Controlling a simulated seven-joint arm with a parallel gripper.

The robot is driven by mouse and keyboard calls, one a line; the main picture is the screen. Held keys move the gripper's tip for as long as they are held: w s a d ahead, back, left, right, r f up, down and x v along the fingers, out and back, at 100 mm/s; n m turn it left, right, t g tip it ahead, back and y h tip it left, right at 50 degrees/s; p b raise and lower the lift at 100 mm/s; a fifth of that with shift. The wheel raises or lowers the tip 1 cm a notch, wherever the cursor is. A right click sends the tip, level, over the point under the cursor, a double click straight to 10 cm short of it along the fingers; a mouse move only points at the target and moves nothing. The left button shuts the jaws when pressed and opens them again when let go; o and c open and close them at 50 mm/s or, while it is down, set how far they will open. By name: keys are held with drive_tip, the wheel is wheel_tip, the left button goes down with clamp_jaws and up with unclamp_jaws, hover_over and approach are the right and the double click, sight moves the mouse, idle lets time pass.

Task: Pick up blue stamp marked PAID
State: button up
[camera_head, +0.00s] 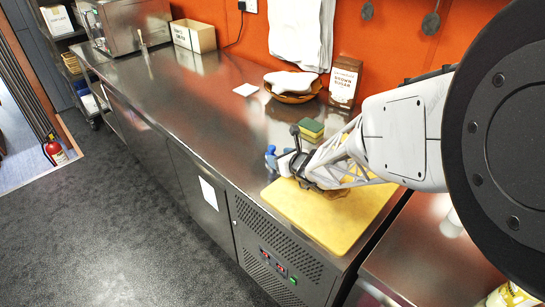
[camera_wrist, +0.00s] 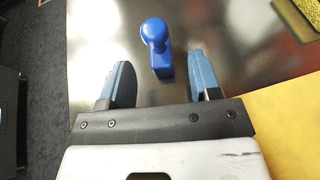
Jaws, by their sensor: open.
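A blue stamp (camera_wrist: 158,48) with a round knob handle stands on the steel counter in the wrist view, just beyond and between my gripper's fingertips. No PAID marking can be read on it. My gripper (camera_wrist: 161,70) is open, with one blue-padded finger on either side and nothing held between them. In the head view, my gripper (camera_head: 282,163) reaches over the left edge of the yellow cutting board. Small blue shapes show at its end there, and I cannot clearly separate stamp from fingertips.
The yellow cutting board (camera_head: 318,222) lies under my arm, with a brown item partly hidden on it. A green-and-yellow sponge (camera_head: 311,128), a bowl (camera_head: 293,97) and a brown sign (camera_head: 344,80) stand behind. The counter (camera_head: 190,115) to the left is mostly clear.

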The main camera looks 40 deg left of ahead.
sight(273, 154)
drive_tip(key=shift+w+a+f, duration=0.1)
drive_tip(key=shift+a+f, duration=0.15)
drive_tip(key=shift+a, duration=0.35)
drive_tip(key=shift+a, duration=0.15)
drive_tip(key=shift+x, duration=2.5)
drive_tip(key=shift+c, duration=0.3)
drive_tip(key=c, duration=1)
